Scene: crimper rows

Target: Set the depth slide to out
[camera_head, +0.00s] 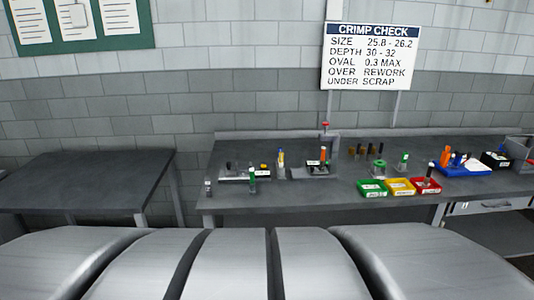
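I cannot make out the depth slide for certain at this distance, nor whether it is in or out. Two small devices stand on the right-hand workbench (300,196). One is a low device (238,177) with a pale base, dark parts and a yellow bit on top, towards the left. The other is a dark device (318,169) with an orange upright part, below a red-topped post (325,127). My gripper is not in view. Large grey rounded shapes fill the bottom edge of the view; they look like part of my own body.
Green (373,193), yellow (399,195) and red (424,191) bins stand near the bench front. A blue tray (447,172) lies at the right. A crimp check sign (369,57) stands behind. The left table (85,180) is bare, with a gap between tables.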

